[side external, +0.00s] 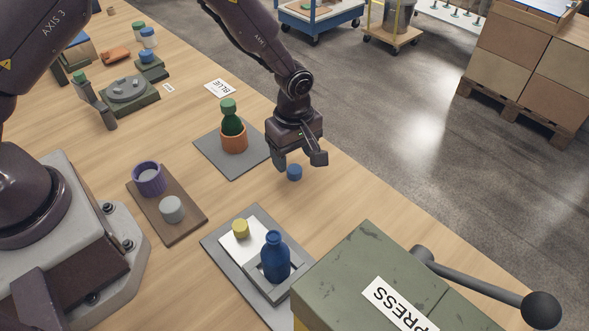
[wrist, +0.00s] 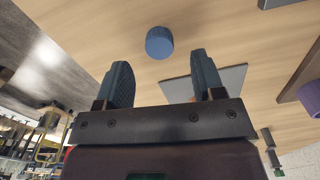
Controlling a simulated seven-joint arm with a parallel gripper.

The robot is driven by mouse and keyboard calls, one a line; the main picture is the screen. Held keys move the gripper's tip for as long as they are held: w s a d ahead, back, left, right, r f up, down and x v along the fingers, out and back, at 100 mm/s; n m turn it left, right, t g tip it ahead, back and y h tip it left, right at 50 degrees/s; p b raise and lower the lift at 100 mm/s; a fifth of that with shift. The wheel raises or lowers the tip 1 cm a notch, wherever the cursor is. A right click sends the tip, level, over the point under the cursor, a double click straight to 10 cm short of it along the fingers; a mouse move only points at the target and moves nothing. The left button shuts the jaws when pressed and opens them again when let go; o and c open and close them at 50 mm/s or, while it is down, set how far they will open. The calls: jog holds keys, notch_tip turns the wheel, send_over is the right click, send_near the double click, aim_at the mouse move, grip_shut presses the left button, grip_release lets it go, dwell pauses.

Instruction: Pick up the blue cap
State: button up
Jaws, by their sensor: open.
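The blue cap (side external: 294,172) is a small blue cylinder lying on the bare wooden table, near the table's right edge in the side view. It also shows in the wrist view (wrist: 159,42), ahead of the fingertips and between their lines. My gripper (side external: 300,162) is open and empty, with its fingers pointing down close to the cap. In the wrist view, my gripper (wrist: 162,75) has its two fingers wide apart, and the cap is not between them. I cannot tell the exact gap to the cap.
A green bottle in an orange holder (side external: 234,141) stands left of my gripper. A blue bottle (side external: 275,257) and a yellow cap (side external: 240,229) stand on a front tray. A green press with a lever (side external: 375,285) is at front right. Bare table surrounds the cap.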

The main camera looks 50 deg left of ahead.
aim_at(294, 168)
notch_tip(294, 168, down, 4)
jog(key=shift+r, duration=0.1)
jog(key=c, duration=1)
jog(key=shift+o, duration=0.2)
jog(key=shift+r, duration=0.1)
